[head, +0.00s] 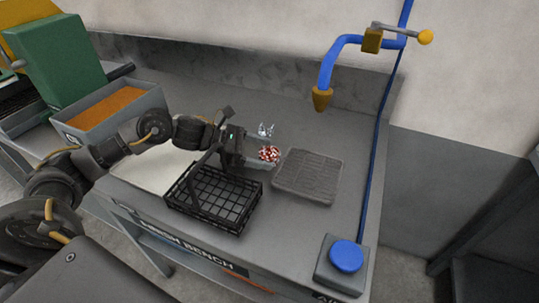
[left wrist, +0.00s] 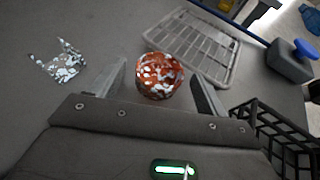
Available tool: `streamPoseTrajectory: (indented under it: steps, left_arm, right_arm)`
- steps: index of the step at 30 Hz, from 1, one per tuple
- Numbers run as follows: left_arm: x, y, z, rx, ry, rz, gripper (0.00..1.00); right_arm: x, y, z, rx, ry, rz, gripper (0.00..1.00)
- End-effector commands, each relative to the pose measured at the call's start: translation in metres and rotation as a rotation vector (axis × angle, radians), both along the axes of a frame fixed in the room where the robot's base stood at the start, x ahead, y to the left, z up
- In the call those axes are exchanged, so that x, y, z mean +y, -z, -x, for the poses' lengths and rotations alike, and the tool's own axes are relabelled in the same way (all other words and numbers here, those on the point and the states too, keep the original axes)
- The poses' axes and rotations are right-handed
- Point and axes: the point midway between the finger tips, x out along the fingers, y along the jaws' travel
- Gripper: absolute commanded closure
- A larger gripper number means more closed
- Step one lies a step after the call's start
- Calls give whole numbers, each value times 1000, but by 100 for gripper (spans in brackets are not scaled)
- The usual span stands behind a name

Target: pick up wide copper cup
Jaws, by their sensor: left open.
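The wide copper cup (head: 268,153) looks like a small rounded copper-red piece with bright white patches, resting on the grey bench. In the left wrist view the cup (left wrist: 160,75) lies between the two fingers, near their tips. My left gripper (head: 262,151) is open, with one finger on each side of the cup. A gap shows beside the cup, mainly toward the right finger; whether the left finger touches it I cannot tell. My right gripper is not in view.
A shiny silver piece (left wrist: 57,64) lies left of the gripper. A grey rack (head: 308,176) lies to the right on the bench. A black crate (head: 213,200) stands close in front. A blue-button box (head: 343,265) sits at the front right, below a blue pipe (head: 328,68).

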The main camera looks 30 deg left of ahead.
Motion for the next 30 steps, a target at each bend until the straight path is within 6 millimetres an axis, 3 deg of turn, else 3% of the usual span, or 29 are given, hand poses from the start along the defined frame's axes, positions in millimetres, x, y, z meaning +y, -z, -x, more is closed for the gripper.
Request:
streamPoseTrajectory:
  steps: [8,20,30]
  left_arm:
    - [-3,2,-2,-1,-1,-2,24]
    - [-3,2,-2,-1,-1,-1,73]
    - [-3,-4,-2,-2,0,0,73]
  right_arm:
    - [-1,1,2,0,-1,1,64]
    - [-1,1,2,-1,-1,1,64]
    - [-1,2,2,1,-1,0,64]
